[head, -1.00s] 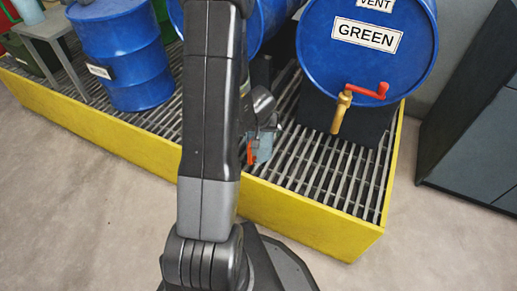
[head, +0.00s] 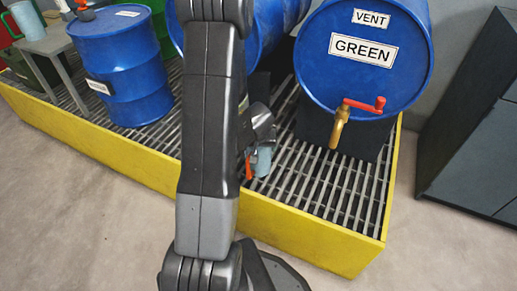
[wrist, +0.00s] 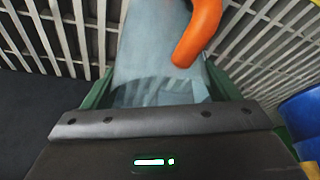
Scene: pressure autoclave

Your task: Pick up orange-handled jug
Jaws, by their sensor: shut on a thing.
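The orange-handled jug is a pale grey-blue, see-through vessel (wrist: 150,45) with a thick orange handle (wrist: 203,28). In the wrist view it stands between the two green fingers of my gripper (wrist: 160,82), which is shut on it. In the head view the jug (head: 264,162) shows small beside my arm, over the grating in front of the drums, with its orange handle on its left. My arm hides part of it. I cannot tell whether its base touches the grating.
A blue drum labelled GREEN (head: 330,75) lies on its side, with a red-handled brass tap (head: 341,128) jutting right of the jug. The grating (head: 320,180) has a yellow edge (head: 300,230). A blue drum (head: 120,75) stands left. A dark cabinet (head: 470,130) is at right.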

